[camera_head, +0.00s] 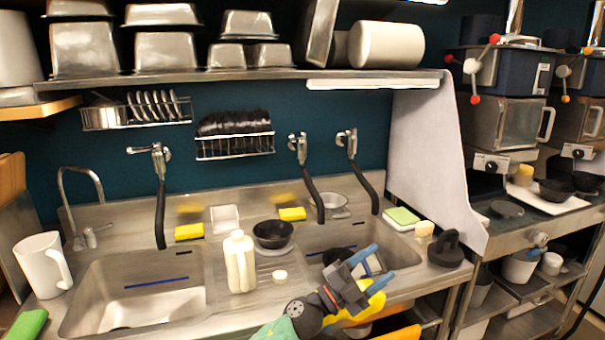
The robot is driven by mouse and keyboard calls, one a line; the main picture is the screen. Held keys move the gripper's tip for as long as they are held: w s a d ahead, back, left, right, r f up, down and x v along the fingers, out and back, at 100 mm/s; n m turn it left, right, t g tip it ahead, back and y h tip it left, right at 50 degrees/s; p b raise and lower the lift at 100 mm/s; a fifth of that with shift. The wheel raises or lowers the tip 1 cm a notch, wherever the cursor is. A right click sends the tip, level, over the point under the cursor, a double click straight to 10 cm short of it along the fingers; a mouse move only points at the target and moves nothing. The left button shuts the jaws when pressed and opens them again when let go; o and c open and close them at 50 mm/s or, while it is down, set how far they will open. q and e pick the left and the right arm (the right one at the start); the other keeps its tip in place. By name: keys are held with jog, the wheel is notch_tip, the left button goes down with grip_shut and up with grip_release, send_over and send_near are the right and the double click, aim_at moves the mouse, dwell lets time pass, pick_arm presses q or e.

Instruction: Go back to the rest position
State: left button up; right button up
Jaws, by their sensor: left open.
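My left gripper (381,262) is at the lower middle right, in front of the right-hand sink basin (318,244). Its two blue fingers are apart and point up and to the right, with nothing seen between them. My left arm comes up from the bottom edge. It hides the front part of that basin and the counter edge. My right gripper is not in view.
A white pitcher (43,265) is at left. A black round object (446,250) sits right of my gripper. A metal shelf (240,76) hangs above.

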pick_arm(q)
jog(key=a+f+n+t+y, duration=0.5)
jog(key=a+f+n+y, duration=0.2)
jog(key=a+n+y, duration=0.25)
jog(key=a+f+n+t+y, duration=0.5)
jog(key=a+f+n+y, duration=0.25)
jog(key=a+n, duration=0.35)
jog(key=s+a+f+n+g+y, duration=0.3)
jog(key=s+a+f+g, duration=0.1)
jog(key=s+a+f, duration=0.25)
jog(key=s+a+f+g, duration=0.3)
jog(key=s+f+g, duration=0.15)
jog(key=s, duration=0.45)
jog(key=s+a+f+n+g+y, duration=0.1)
jog(key=s+a+f+g, duration=0.3)
jog(key=s, duration=0.5)
jog(key=s+a+f+g, duration=0.25)
jog(key=s+f, duration=0.35)
jog(key=s, duration=0.3)
jog(key=s+d+f+g, duration=0.1)
jog(key=d+f, duration=0.1)
jog(key=f, duration=0.7)
jog(key=d+f+g, duration=0.1)
jog(key=d+f, duration=0.1)
jog(key=f, duration=0.7)
jog(key=shift+s+d+f, duration=0.35)
jog(key=shift+d+f, duration=0.05)
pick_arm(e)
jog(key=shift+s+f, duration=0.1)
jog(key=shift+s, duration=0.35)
